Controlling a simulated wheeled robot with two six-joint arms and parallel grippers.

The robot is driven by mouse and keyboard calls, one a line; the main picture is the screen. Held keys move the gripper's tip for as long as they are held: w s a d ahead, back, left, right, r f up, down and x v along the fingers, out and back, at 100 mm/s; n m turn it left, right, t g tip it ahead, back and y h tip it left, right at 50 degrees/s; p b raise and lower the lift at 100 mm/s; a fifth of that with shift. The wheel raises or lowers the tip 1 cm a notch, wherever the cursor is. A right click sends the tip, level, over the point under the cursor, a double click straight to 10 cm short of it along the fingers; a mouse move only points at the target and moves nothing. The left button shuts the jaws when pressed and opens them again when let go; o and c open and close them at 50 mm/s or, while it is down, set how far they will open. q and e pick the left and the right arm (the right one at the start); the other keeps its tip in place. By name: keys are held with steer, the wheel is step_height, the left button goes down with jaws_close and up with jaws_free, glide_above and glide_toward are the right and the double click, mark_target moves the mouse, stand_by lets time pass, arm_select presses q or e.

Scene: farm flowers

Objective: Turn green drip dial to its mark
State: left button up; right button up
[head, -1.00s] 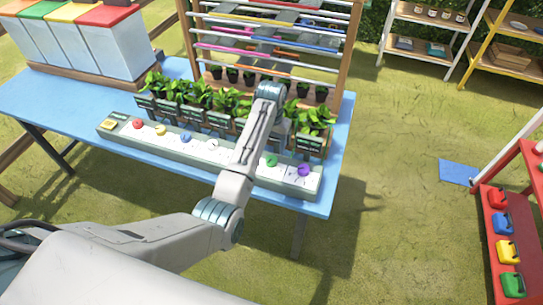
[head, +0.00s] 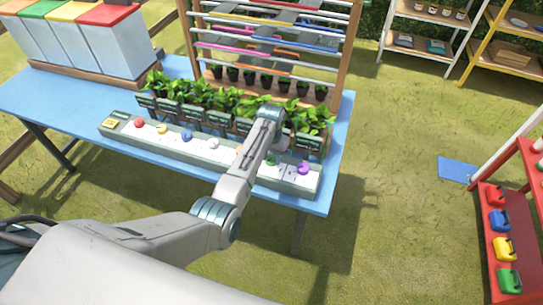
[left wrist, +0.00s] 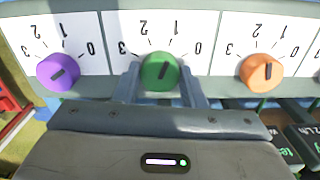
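The green drip dial (left wrist: 158,72) is a round knob on a white scale panel, below the numbers 3, 2, 1 and 0, which appear upside down in the left wrist view. A dark line crosses its face; I cannot tell which number it points to. In the head view the green dial (head: 271,160) is near the right end of the panel, beside my left arm. My left gripper (left wrist: 160,82) is open, with one finger on each side of the green dial. Whether the fingers touch it is unclear. My right gripper is not in view.
A purple dial (left wrist: 58,72) and an orange dial (left wrist: 261,70) flank the green one. The long dial panel (head: 170,147) lies along the front of the blue table (head: 75,115). Potted plants with small dark signs (head: 219,117) stand just behind it.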

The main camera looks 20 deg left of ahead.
arm_select(q)
steer(key=shift+c, duration=1)
steer(key=shift+r+m+p, duration=0.15)
steer(key=shift+m+p, duration=1.3)
steer(key=shift+m, duration=0.25)
steer(key=m+p, duration=0.1)
steer(key=m, duration=0.1)
steer(key=shift+m+p, duration=0.3)
steer(key=shift+m, duration=0.1)
steer(key=shift+m+p, duration=0.3)
steer(key=shift+m, duration=0.5)
